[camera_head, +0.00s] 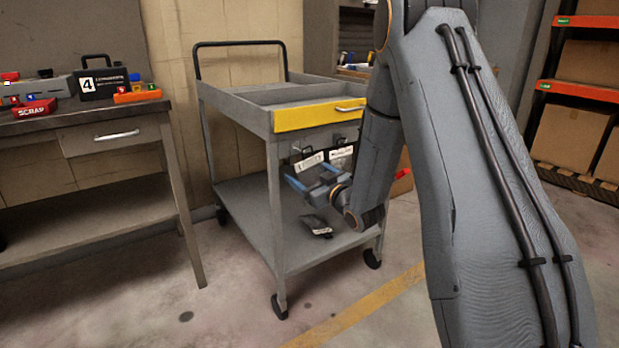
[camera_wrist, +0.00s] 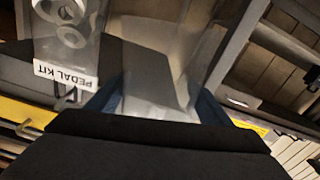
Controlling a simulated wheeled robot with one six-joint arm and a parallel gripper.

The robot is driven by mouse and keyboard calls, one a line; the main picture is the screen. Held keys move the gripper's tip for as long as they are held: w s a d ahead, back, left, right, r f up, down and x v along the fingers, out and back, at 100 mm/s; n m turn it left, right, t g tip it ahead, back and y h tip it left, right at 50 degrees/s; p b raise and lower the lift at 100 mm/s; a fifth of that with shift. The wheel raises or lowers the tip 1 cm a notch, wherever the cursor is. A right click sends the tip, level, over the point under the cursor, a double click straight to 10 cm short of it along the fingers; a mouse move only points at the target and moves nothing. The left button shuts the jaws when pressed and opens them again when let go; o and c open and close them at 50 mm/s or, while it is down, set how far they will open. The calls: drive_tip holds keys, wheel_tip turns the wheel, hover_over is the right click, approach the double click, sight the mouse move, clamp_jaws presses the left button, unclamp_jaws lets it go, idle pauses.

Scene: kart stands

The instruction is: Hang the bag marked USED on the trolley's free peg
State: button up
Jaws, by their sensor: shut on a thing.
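The grey trolley (camera_head: 240,190) has a yellow-fronted drawer (camera_head: 315,115). Below the drawer, small bags with white labels (camera_head: 341,152) show behind my gripper (camera_head: 313,181); their print is too small to read. In the wrist view a clear bag marked PEDAL KIT (camera_wrist: 68,68) hangs at left beside a metal peg (camera_wrist: 66,99); its text appears upside down. My blue-fingered gripper (camera_wrist: 155,106) is shut on a clear bag (camera_wrist: 150,60) close to the camera. The held bag's marking cannot be read, and I cannot tell whether it touches a peg.
A dark packet with a white label (camera_head: 316,226) lies on the trolley's lower shelf. A workbench (camera_head: 80,118) with a red SCRAP box (camera_head: 28,109) and a black case marked 4 (camera_head: 102,82) stands at left. Orange racking (camera_head: 580,90) with cartons stands at right. The floor in front is clear.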

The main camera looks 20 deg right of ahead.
drive_tip(key=shift+w+a+f+b, duration=0.2)
drive_tip(key=shift+w+b, duration=0.1)
drive_tip(key=shift+w, duration=0.35)
drive_tip(key=shift+w+a+f+b, duration=0.2)
drive_tip(key=shift+w+a+b, duration=0.05)
drive_tip(key=shift+w, duration=0.4)
drive_tip(key=shift+w+a+f+b, duration=0.2)
drive_tip(key=shift+w+b, duration=0.1)
drive_tip(key=shift+w, duration=0.35)
drive_tip(key=o, duration=1.1)
